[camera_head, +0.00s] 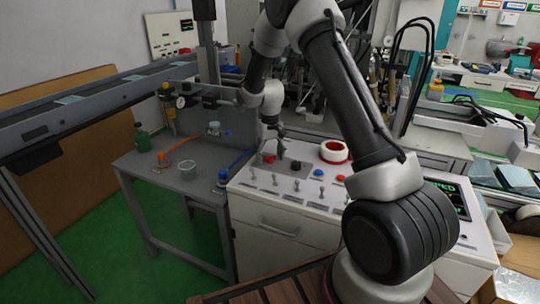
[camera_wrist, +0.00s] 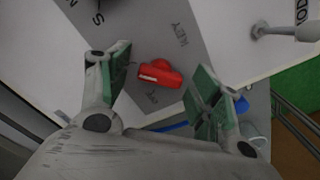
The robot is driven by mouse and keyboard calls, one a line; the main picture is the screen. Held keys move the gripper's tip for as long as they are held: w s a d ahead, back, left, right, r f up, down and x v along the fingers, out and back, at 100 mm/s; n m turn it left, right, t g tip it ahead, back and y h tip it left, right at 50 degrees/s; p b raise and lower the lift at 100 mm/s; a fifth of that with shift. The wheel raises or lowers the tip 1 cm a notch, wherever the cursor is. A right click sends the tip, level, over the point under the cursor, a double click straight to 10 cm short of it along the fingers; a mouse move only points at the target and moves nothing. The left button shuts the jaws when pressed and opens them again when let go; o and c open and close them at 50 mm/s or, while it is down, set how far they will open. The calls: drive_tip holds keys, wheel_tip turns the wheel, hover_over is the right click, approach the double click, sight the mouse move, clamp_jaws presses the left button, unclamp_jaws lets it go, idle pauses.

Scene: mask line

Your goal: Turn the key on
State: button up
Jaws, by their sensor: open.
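The key is a red knob (camera_wrist: 161,74) on a grey strip of the panel, beside the printed word KEY, in the wrist view. A white mark shows on one side of it. In the head view a small red part (camera_head: 270,158) shows on the control panel (camera_head: 253,207) just beside my gripper. My gripper (camera_wrist: 155,90) is open, with its green-padded fingers on either side of the red knob and apart from it. In the head view my gripper (camera_head: 280,148) is low over the panel's back left part. I cannot tell its exact height above the knob.
Several toggle switches (camera_head: 297,186) line the panel's front, with a blue button (camera_head: 320,173) and a large red ring (camera_head: 335,151) to the right. A metal lever (camera_wrist: 262,30) stands at upper right in the wrist view. A grey table (camera_head: 168,192) adjoins on the left.

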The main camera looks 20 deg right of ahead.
sight(270, 156)
drive_tip(key=shift+r, duration=0.1)
wheel_tip(270, 156, up, 12)
idle(0.4)
idle(0.3)
